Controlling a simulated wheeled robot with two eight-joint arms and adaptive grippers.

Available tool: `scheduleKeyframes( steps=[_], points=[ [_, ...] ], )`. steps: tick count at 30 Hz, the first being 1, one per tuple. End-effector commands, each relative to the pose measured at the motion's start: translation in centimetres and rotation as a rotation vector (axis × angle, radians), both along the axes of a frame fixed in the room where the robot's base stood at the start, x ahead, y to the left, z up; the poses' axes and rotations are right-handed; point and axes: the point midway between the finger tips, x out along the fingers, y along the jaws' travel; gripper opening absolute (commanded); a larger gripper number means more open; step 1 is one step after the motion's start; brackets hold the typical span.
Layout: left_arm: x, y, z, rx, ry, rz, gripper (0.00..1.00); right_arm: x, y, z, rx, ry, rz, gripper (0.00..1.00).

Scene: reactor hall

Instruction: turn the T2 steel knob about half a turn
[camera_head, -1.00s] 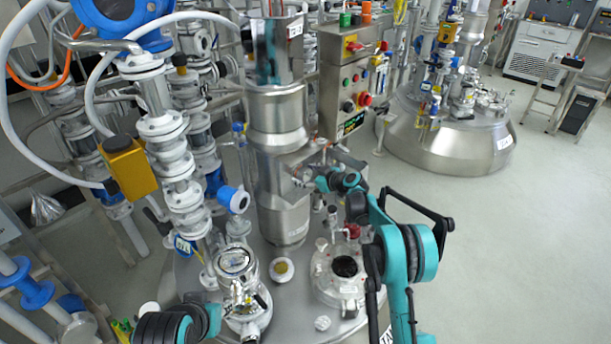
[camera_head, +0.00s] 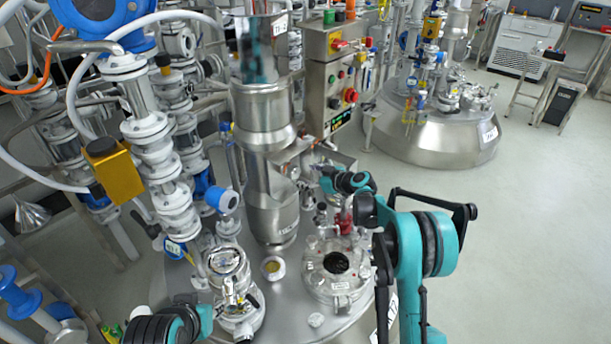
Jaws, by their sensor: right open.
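My right gripper (camera_head: 308,169) is open, small and grey. It points left toward the steel column (camera_head: 264,120), at the metal bracket beside its lower part, below the control box. My right arm comes in from the lower right. The T2 steel knob cannot be picked out with certainty; small steel fittings crowd the area around the right gripper, and no readable T2 mark shows. I cannot tell whether the gripper touches anything. My left arm's dark and teal wrist (camera_head: 203,319) is at the bottom left; its fingers cannot be made out among the lid fittings.
The steel vessel lid (camera_head: 275,313) carries a round flanged port (camera_head: 336,287) and a sight glass (camera_head: 228,262). A control box (camera_head: 330,85) with coloured buttons stands behind. Pipes and valves crowd the left.

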Motion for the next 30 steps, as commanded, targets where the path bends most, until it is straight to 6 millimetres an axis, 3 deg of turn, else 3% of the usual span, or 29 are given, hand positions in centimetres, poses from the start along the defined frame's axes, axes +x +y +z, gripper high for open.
scheduleKeyframes(
  steps=[4,11,18,23,27,30],
  points=[
    [0.0,0.0,0.0,0.000,0.000,0.000,0.30,-0.5,0.9,1.7,0.069,0.024,-0.049,0.66],
    [0.0,0.0,0.0,0.000,0.000,0.000,0.30,-2.6,3.2,6.7,0.317,0.108,-0.204,0.66],
    [0.0,0.0,0.0,0.000,0.000,0.000,0.30,-0.9,5.0,8.2,0.787,0.155,-0.403,0.66],
    [0.0,0.0,0.0,0.000,0.000,0.000,0.30,-0.5,5.1,7.0,1.207,0.250,-0.580,0.66],
    [0.0,0.0,0.0,0.000,0.000,0.000,0.30,-1.3,4.7,3.5,1.596,0.384,-0.767,0.66],
    [0.0,0.0,0.0,0.000,0.000,0.000,0.30,-2.0,4.4,0.6,1.783,0.462,-0.877,0.66]
  ],
)
